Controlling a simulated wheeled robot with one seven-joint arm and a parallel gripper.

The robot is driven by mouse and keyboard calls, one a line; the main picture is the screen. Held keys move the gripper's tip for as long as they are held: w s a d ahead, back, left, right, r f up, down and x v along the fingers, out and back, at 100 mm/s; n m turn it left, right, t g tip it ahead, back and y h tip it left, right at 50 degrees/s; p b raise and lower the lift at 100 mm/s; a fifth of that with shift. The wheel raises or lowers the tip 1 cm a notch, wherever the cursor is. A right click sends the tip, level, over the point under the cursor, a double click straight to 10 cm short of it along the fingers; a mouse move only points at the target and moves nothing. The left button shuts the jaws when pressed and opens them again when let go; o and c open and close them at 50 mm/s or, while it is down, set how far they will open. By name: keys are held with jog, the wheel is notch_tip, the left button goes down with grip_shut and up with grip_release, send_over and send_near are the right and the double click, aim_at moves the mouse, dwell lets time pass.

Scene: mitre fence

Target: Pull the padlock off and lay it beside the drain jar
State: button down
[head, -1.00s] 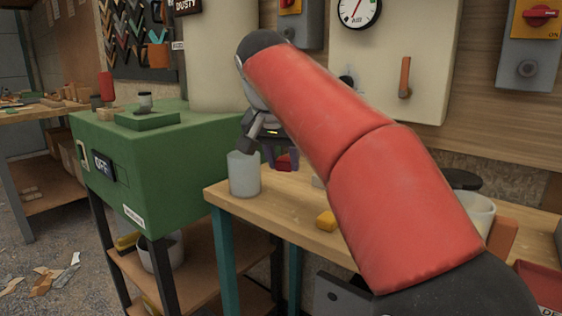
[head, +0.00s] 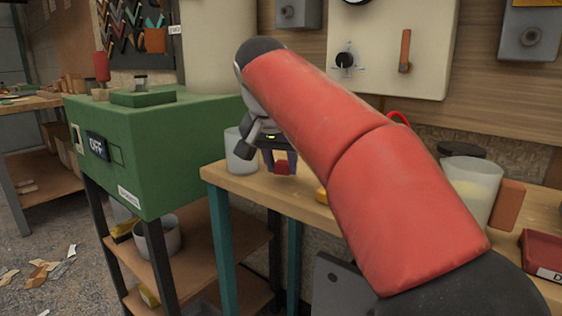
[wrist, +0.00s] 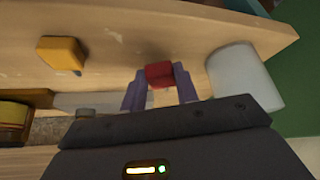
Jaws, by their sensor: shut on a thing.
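My gripper (head: 280,162) is shut on a small red block-like body, which I take to be the padlock (head: 283,167). In the wrist view the padlock (wrist: 159,74) sits between the two purple-grey fingertips; its shackle cannot be made out. The gripper is just above the wooden bench top; whether the padlock touches the wood I cannot tell. The drain jar (head: 241,158), a pale translucent cylinder, stands at the left end of the bench. It is close beside the gripper, on its right in the wrist view (wrist: 243,78), with a gap to the padlock.
A yellow object (wrist: 60,54) lies on the bench (wrist: 110,30) on the other side of the gripper. A green cabinet (head: 160,145) stands left of the bench. A larger pale tub (head: 469,188) and a red tray (head: 541,252) are at the right. Bare wood lies around the gripper.

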jog(key=shift+f+b, duration=0.8)
jog(key=shift+f, duration=0.25)
jog(key=c, duration=1)
grip_release()
jog(key=shift+r, duration=0.15)
jog(key=p+v, duration=0.2)
jog(key=v, duration=0.5)
jog(key=shift+s+r, duration=0.15)
jog(key=shift+r, duration=0.15)
jog(key=shift+s, duration=0.1)
